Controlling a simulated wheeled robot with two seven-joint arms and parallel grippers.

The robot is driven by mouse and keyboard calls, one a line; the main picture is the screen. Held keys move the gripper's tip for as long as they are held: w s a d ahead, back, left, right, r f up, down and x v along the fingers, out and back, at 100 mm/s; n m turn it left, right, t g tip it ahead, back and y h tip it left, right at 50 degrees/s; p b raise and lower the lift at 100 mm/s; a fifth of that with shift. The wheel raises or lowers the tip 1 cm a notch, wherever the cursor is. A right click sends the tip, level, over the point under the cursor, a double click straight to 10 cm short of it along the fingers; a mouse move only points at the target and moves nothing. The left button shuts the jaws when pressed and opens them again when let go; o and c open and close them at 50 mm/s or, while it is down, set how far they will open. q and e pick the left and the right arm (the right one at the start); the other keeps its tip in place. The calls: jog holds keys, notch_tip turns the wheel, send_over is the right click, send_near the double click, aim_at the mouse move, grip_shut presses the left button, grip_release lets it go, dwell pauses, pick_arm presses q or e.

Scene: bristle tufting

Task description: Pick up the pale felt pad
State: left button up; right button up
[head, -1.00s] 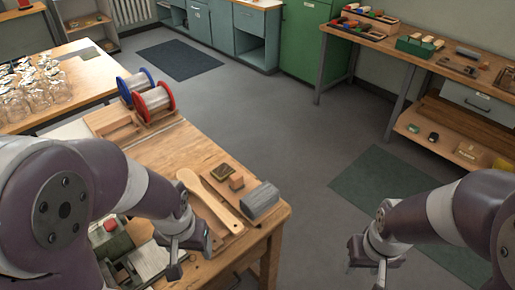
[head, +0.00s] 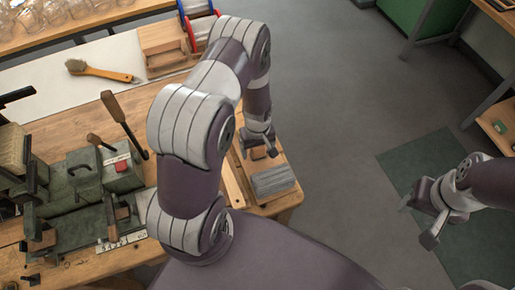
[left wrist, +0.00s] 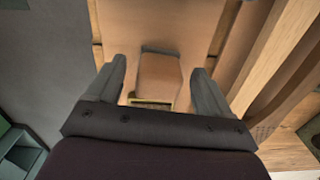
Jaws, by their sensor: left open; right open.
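A small tan block (left wrist: 158,78), which may be the pale felt pad, lies on a wooden tray (left wrist: 190,20) in the left wrist view. My left gripper (head: 259,149) is open above the tray at the bench's right end. Its fingers stand on either side of the tan block, with gaps visible between them and it. In the head view the gripper mostly hides the block. A grey layered block (head: 273,181) lies on the same tray, nearer the front. I cannot tell for certain which piece is felt. My right gripper (head: 418,222) is open and empty over the floor.
A wooden-handled brush (head: 105,71) lies on the pale back strip. A green machine (head: 80,180) with upright levers stands at the left of the bench. Spools (head: 197,22) stand beyond my left arm. A brass-edged piece (left wrist: 152,101) lies close beside the tan block.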

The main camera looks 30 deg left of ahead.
pick_arm(q)
jog(key=shift+w+d+f, duration=0.1)
jog(key=shift+w+f, duration=0.05)
jog(key=shift+f, duration=0.65)
jog(key=shift+c, duration=0.3)
jog(key=shift+r, duration=0.1)
jog(key=c, duration=1.1)
jog(key=shift+o, duration=0.2)
